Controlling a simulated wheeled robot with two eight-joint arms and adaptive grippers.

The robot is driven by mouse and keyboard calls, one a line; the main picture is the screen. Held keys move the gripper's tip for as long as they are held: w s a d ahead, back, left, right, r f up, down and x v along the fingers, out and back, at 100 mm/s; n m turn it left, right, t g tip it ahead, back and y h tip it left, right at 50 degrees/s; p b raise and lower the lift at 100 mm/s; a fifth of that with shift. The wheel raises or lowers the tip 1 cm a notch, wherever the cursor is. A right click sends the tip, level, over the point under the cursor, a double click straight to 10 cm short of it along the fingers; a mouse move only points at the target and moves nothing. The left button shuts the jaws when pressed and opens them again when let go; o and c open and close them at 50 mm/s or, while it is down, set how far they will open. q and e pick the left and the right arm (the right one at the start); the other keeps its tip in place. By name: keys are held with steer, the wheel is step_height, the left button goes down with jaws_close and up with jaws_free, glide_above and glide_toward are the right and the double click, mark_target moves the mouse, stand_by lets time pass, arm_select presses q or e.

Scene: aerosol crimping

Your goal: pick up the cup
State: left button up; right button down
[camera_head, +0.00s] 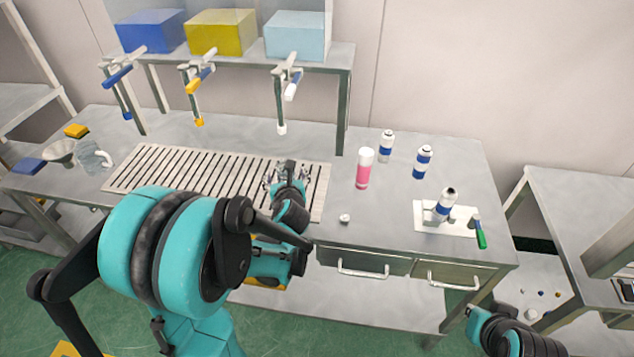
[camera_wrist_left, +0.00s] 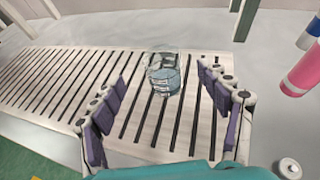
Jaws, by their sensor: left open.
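The cup (camera_wrist_left: 165,78) is clear, with blue in its lower part, and stands upright on the slatted rack in the left wrist view. My left gripper (camera_wrist_left: 161,82) is open, with one purple-padded finger on each side of the cup in that picture. Gaps show between the cup and both fingers. How deep the cup sits between the fingertips I cannot tell. In the head view my left gripper (camera_head: 287,174) is low over the right part of the rack and largely hides the cup. Part of my right arm shows at the lower right, but its gripper does not.
The slatted rack (camera_head: 180,170) lies on the table. A pink can (camera_head: 364,168) and several white-blue cans stand to the right. A small white cap (camera_head: 344,218) lies near the front edge. A clear jug (camera_head: 93,157) is far left. Nozzles (camera_head: 281,100) hang behind the rack.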

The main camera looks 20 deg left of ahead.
mark_target(286, 174)
arm_select(q)
steer(key=shift+m, duration=0.3)
steer(key=b+x, duration=0.3)
steer(key=x, duration=0.5)
steer(key=shift+w+d+f, duration=0.15)
steer(key=shift+f, duration=0.05)
steer(key=shift+r, duration=0.1)
steer(key=c, duration=1.3)
